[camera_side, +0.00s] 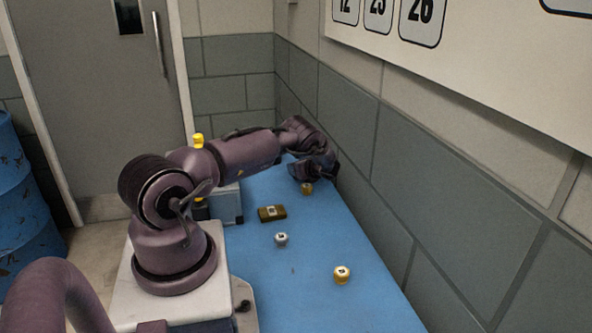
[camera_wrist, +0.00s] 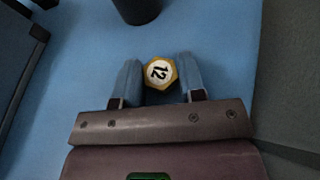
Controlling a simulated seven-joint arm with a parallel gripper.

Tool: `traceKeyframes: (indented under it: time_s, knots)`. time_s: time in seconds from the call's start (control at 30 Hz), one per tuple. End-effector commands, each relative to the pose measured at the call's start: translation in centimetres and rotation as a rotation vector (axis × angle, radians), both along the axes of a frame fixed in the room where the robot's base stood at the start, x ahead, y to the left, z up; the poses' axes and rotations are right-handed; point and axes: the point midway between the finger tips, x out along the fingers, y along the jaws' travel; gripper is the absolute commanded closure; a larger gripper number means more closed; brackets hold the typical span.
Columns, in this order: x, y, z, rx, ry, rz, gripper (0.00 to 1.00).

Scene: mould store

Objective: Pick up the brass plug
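The plug marked 12 (camera_wrist: 159,72), brass-coloured at its six-sided rim with a pale round face, lies between the two fingers of my gripper (camera_wrist: 161,75) in the wrist view. The fingers stand apart, one on each side. The plug nearly fills the gap, and I cannot tell whether both fingers press on it. In the side view a small brass plug (camera_side: 307,188) shows on the blue table just below my gripper (camera_side: 312,178), near the wall. The fingertips are hard to make out there.
A brown block (camera_side: 271,213), a grey plug (camera_side: 281,239) and a yellow plug with a pale top (camera_side: 342,274) stand on the blue table (camera_side: 300,300). A wall bounds its right side. A grey box (camera_side: 228,205) stands at its left edge.

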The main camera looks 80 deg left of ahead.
Motion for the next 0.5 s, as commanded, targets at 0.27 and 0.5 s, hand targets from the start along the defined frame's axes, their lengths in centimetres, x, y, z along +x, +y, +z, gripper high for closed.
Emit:
traceKeyframes:
  time_s: [0.27, 0.5]
  knots:
    - [0.0, 0.0, 0.1, 0.0, 0.0, 0.0, 0.89]
    - [0.1, 0.0, 1.1, 0.001, -0.001, -0.001, 0.89]
